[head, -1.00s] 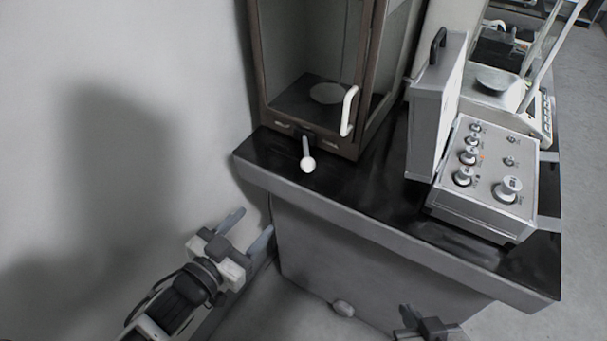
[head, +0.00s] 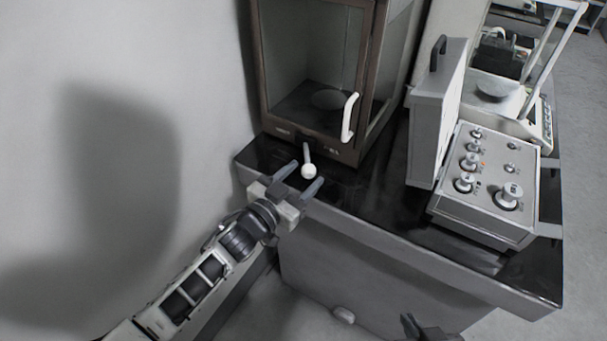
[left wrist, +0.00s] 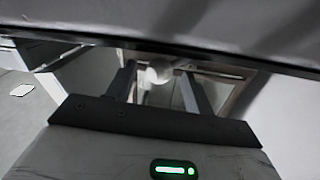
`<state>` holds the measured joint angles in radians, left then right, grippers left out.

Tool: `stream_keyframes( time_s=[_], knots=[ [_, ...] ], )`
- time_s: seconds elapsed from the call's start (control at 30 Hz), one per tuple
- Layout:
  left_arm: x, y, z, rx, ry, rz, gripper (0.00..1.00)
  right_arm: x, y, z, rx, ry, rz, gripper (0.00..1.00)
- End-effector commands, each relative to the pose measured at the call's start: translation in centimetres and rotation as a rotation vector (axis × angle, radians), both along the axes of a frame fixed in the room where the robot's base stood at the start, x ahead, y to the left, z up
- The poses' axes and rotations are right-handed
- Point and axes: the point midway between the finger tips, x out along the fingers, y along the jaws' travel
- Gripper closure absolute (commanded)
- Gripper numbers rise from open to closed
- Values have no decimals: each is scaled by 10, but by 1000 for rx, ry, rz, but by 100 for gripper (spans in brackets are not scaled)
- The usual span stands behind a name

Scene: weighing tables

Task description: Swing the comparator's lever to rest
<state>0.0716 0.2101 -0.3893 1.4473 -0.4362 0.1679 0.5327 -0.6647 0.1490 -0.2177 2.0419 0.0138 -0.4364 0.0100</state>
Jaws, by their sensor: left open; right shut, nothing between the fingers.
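The comparator (head: 264,75) is a brown-framed glass cabinet on the dark table. Its lever (head: 308,171), a short grey rod with a white ball, sticks out from the front base, pointing toward me. My left gripper (head: 299,179) is open, its fingers on either side of the ball as seen in the head view. In the left wrist view the white ball (left wrist: 158,74) shows between the two fingers; I cannot tell if they touch it. My right gripper (head: 411,326) is shut and empty at the bottom edge, partly cut off.
The dark table (head: 380,205) carries a grey control box with knobs (head: 487,180), an upright grey case with a black handle (head: 433,120) and a balance (head: 497,92) behind. A white door handle (head: 349,117) stands right of the lever. A wall closes the left side.

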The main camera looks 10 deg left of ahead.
Motion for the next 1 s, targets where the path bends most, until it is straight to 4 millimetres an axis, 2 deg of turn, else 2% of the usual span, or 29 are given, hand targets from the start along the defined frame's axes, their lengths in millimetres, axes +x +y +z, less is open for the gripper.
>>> stream_keyframes(
  time_s=[0.13,0.4,0.43,0.6,1.0],
  knots=[
    [8,-4,0,-1,1,-1,48,4,1,3,4,-10,-3,100],
    [9,-5,0,-1,1,-1,48,6,1,6,6,-16,-5,100],
    [9,-5,0,-1,1,-1,51,6,1,6,6,-16,-5,100],
    [9,-5,0,-1,1,-1,98,6,1,6,6,-15,-5,100],
    [9,-4,1,1,-1,-18,100,0,-1,4,-1,-5,2,100]
  ],
)
